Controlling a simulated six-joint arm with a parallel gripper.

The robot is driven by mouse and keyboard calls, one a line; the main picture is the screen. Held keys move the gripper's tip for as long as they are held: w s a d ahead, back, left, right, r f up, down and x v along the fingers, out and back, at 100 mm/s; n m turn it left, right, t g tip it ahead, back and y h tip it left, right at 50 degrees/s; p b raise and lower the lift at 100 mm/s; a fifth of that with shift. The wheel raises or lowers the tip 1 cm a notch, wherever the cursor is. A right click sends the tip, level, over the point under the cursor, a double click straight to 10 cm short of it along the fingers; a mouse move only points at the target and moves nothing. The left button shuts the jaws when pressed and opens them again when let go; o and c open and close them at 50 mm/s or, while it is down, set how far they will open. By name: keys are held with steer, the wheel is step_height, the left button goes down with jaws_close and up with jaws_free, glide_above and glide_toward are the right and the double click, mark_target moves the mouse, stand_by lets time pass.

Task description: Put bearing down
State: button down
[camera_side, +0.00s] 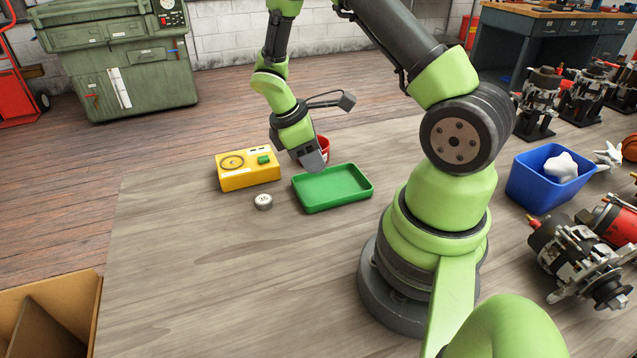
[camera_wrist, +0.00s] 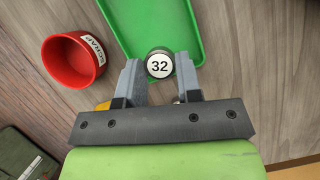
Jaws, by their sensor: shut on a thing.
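A small round bearing with a white face marked 32 (camera_wrist: 159,64) sits between the fingertips of my gripper (camera_wrist: 158,73). My gripper is shut on it. In the wrist view the bearing overlaps the near end of the green tray (camera_wrist: 128,32); I cannot tell whether it touches the tray. In the side view my gripper (camera_side: 314,163) is above the far left part of the green tray (camera_side: 335,205), and the held bearing is hidden there. A second bearing with a marked white face (camera_side: 263,201) lies on the table left of the tray.
A yellow box (camera_side: 250,178) stands left of the tray. A red cup labelled SCRAP (camera_wrist: 73,60) is beside the tray, partly hidden behind my gripper in the side view. A blue bin (camera_side: 540,185) and alternators (camera_side: 585,250) are at right. The front left table is clear.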

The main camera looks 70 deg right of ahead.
mark_target(319, 193)
steer(key=shift+f, duration=3)
steer(key=shift+f, duration=0.15)
steer(key=c, duration=0.8)
jaws_free()
